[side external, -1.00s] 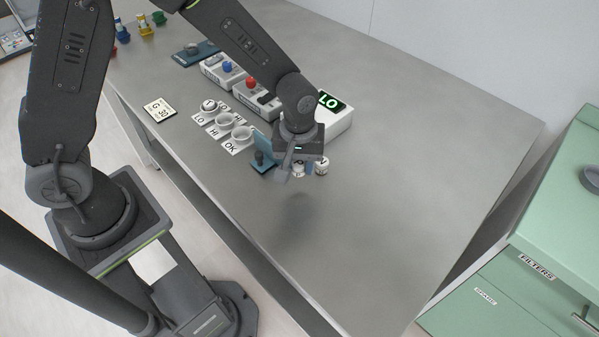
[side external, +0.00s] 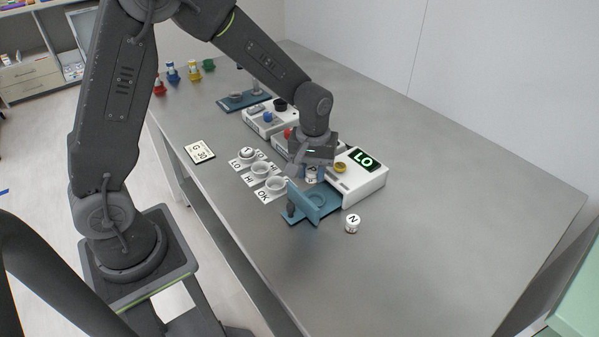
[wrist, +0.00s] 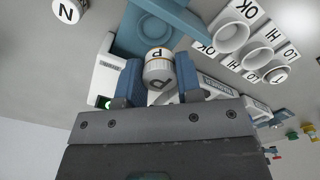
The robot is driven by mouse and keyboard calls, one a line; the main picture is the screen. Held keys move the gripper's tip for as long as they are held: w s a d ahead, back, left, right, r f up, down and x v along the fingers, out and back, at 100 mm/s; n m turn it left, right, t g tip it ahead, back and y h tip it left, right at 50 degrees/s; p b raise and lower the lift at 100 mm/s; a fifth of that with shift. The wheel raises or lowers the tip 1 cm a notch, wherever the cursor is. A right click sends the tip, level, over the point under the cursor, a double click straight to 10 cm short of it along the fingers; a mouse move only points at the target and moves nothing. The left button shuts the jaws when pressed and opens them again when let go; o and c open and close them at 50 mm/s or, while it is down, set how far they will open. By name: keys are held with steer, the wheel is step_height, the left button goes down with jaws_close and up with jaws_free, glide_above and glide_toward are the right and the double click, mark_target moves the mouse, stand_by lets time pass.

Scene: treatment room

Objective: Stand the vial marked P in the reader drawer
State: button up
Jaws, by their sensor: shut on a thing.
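My gripper (side external: 312,172) is shut on the white-capped vial marked P (wrist: 158,68), which sits between its two blue fingers in the wrist view. The vial is partly hidden by the fingers in the side view. The white reader (side external: 362,184) has a screen reading LO. A teal drawer (side external: 328,207) lies out in front of it, with a round socket (wrist: 155,27) and an upright front plate (side external: 305,203). The gripper holds the vial close above the drawer, near the socket; the exact gap is unclear.
A vial marked N (side external: 352,224) stands on the table right of the drawer. Cups labelled LO, HI and OK (side external: 276,184) stand to the left; the LO cup holds a capped vial. White boxes with knobs (side external: 268,121) are behind. The table's right side is clear.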

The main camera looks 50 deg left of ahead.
mark_target(315, 201)
steer(key=shift+w+d+f, duration=0.15)
steer(key=shift+w+f, duration=0.4)
steer(key=shift+f, duration=2.5)
steer(key=shift+s+f, duration=0.1)
steer(key=shift+f, duration=0.2)
steer(key=shift+s, duration=0.15)
steer(key=shift+r, duration=0.9)
steer(key=shift+w, duration=0.3)
steer(key=shift+f, duration=1.2)
